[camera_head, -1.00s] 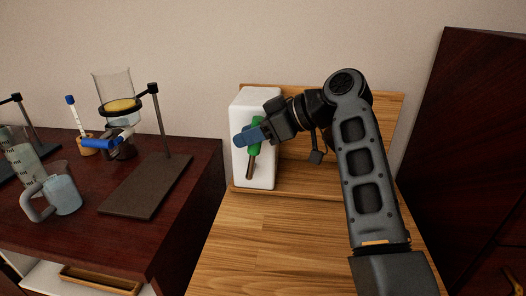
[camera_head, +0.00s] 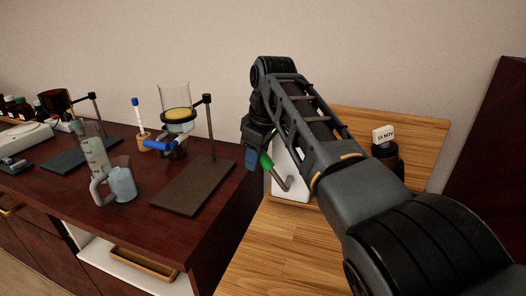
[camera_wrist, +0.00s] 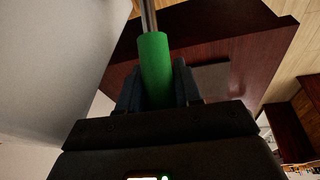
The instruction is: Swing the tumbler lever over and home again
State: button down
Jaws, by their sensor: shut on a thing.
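The tumbler lever has a green grip (camera_head: 265,161) on a bent metal rod (camera_head: 280,182), mounted on a white box (camera_head: 290,185) on the wooden bench. My gripper (camera_head: 251,158) is at the box's left side, shut on the green grip. In the wrist view the green grip (camera_wrist: 156,70) stands between the two dark fingers (camera_wrist: 158,88), with the metal rod (camera_wrist: 148,14) running out beyond it. My arm hides most of the white box and the lever's pivot in the head view.
A small dark bottle labelled "15 NOV" (camera_head: 384,136) stands right of my arm. The wooden bench front (camera_head: 275,245) is clear.

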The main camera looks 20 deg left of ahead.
jog(key=shift+a+f+h, duration=0.3)
jog(key=shift+a+h, duration=0.05)
jog(key=shift+h, duration=0.05)
dwell(0.4)
jog(key=c, duration=0.8)
grip_release()
jog(key=shift+a, duration=0.1)
jog(key=shift+c, duration=0.2)
jog(key=shift+b+v, duration=0.55)
jog(key=shift+v, duration=3.3)
